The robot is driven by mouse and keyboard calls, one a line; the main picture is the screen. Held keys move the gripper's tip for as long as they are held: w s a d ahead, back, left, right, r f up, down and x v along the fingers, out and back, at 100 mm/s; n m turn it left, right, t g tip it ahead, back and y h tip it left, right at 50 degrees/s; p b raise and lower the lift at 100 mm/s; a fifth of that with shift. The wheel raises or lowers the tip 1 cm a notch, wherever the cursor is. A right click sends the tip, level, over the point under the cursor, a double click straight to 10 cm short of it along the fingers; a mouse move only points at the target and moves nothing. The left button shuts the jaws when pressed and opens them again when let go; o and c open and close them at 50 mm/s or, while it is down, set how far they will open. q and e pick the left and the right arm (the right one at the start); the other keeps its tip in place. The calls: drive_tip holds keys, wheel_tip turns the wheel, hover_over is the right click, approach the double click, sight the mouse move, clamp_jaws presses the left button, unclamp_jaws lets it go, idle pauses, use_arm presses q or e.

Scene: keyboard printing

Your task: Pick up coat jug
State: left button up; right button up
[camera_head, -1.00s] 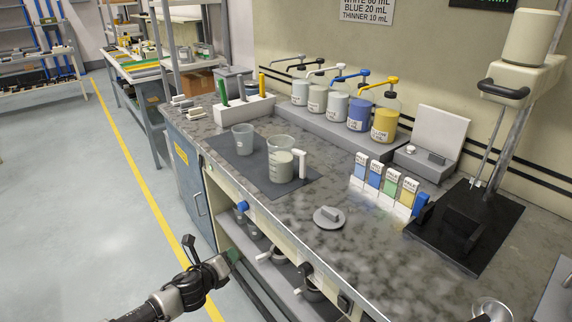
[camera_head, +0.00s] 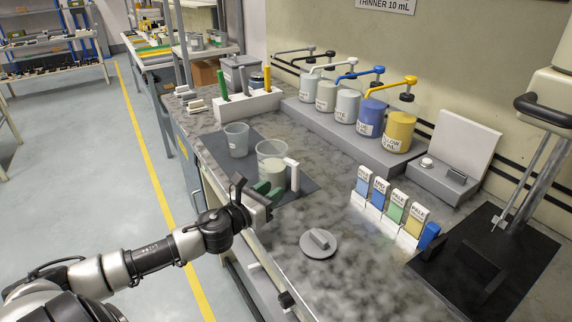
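A clear jug (camera_head: 271,150) with pale contents and a white handle (camera_head: 294,174) on its right side stands upright on the dark mat (camera_head: 224,162) on the counter. My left gripper (camera_head: 268,190) reaches in from the left, with its green fingertips spread apart just in front of the jug's lower part. It looks open and empty. The fingers hide part of the jug's lower side; contact cannot be told. My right gripper is not in view.
A clear cup (camera_head: 237,138) stands left of the jug. A round grey lid (camera_head: 318,243) lies nearer on the counter. Labelled strips (camera_head: 394,211) stand in a holder to the right. Pump bottles (camera_head: 371,116) line the wall. The counter between lid and strips is clear.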

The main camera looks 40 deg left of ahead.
sight(293, 177)
use_arm(q)
drive_tip(key=w, duration=0.3)
drive_tip(key=shift+d+r+p, duration=0.15)
drive_tip(key=shift+r+p, duration=0.15)
drive_tip(key=shift+p, duration=0.05)
drive_tip(key=shift+w, duration=0.35)
drive_tip(key=shift+w+d+f, duration=0.1)
drive_tip(key=shift+w+f, duration=0.05)
drive_tip(key=shift+w, duration=0.15)
drive_tip(key=shift+w+f, duration=0.1)
drive_tip(key=shift+w, duration=0.2)
drive_tip(key=w, duration=0.3)
drive_tip(key=w+p, duration=0.1)
drive_tip(key=shift+w+d+f, duration=0.2)
drive_tip(key=shift+w+d, duration=0.05)
drive_tip(key=shift+w, duration=0.15)
drive_tip(key=shift+c, duration=0.5)
clamp_jaws()
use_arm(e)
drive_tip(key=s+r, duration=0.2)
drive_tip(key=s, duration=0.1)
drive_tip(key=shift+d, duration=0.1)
